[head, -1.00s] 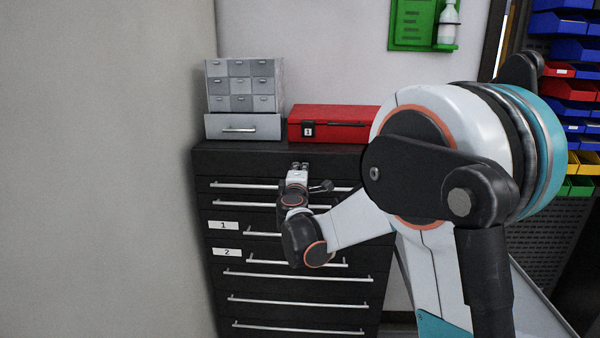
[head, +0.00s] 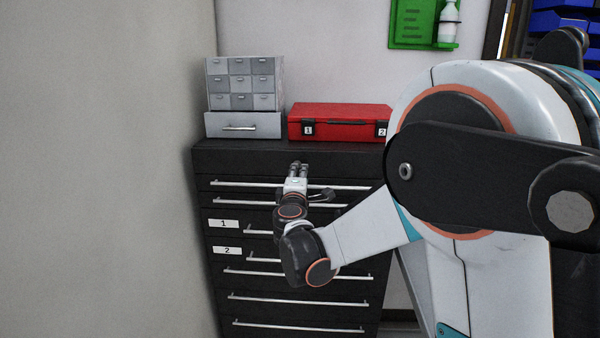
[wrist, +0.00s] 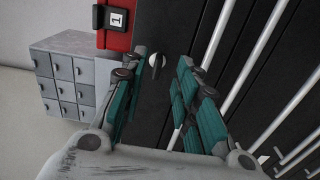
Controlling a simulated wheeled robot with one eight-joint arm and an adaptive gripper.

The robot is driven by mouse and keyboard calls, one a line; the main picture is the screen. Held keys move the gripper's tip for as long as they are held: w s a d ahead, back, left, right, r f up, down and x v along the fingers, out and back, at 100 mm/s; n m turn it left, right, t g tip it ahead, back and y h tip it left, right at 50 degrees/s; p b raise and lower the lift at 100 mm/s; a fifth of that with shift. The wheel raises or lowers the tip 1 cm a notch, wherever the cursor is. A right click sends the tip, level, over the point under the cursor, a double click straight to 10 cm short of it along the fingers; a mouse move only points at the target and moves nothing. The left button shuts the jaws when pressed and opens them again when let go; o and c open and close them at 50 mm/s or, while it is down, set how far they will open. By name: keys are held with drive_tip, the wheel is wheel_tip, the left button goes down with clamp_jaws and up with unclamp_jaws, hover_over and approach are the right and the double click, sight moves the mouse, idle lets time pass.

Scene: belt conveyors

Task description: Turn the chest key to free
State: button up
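The black drawer chest (head: 290,160) stands against the wall, with long silver handles. In the wrist view its dark front (wrist: 172,22) appears turned on its side. A small round silver lock or key (wrist: 156,62) shows on that front, between my fingertips as seen from the wrist; which way it is turned I cannot tell. My gripper (head: 298,168) is in front of the chest's upper edge. The wrist view shows my gripper (wrist: 163,60) open, its teal-padded fingers apart. Contact with the key cannot be seen. In the head view my gripper hides the key.
A red case (head: 345,121) with latches marked 1 and 2 sits on the chest. A grey small-drawer unit (head: 243,90) stands beside it. Drawer handles (wrist: 240,65) lie close beside my fingers. A plain wall (head: 105,170) is at left.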

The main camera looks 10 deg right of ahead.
drive_tip(key=v, duration=0.7)
drive_tip(key=shift+d, duration=0.1)
drive_tip(key=s+d+f+m+g+b, duration=0.1)
drive_tip(key=s+d+f+m+g, duration=0.15)
drive_tip(key=s+d+m, duration=0.4)
drive_tip(key=s+d+f+m+g+b, duration=0.1)
drive_tip(key=s+d+f+m+g, duration=0.2)
drive_tip(key=s, duration=0.7)
drive_tip(key=s+a+f+m+g+y+b, duration=0.1)
drive_tip(key=s+a+f+m+g+y, duration=0.1)
drive_tip(key=s, duration=0.7)
drive_tip(key=s+a+f+m+g+y+b, duration=0.1)
drive_tip(key=s+a+f+m+g+y, duration=0.1)
drive_tip(key=s+a+f, duration=0.3)
drive_tip(key=s+f+y, duration=0.1)
drive_tip(key=s, duration=0.3)
drive_tip(key=shift+s+m+g+y, duration=0.25)
drive_tip(key=shift+m+g+y, duration=0.05)
drive_tip(key=shift+m+g, duration=0.05)
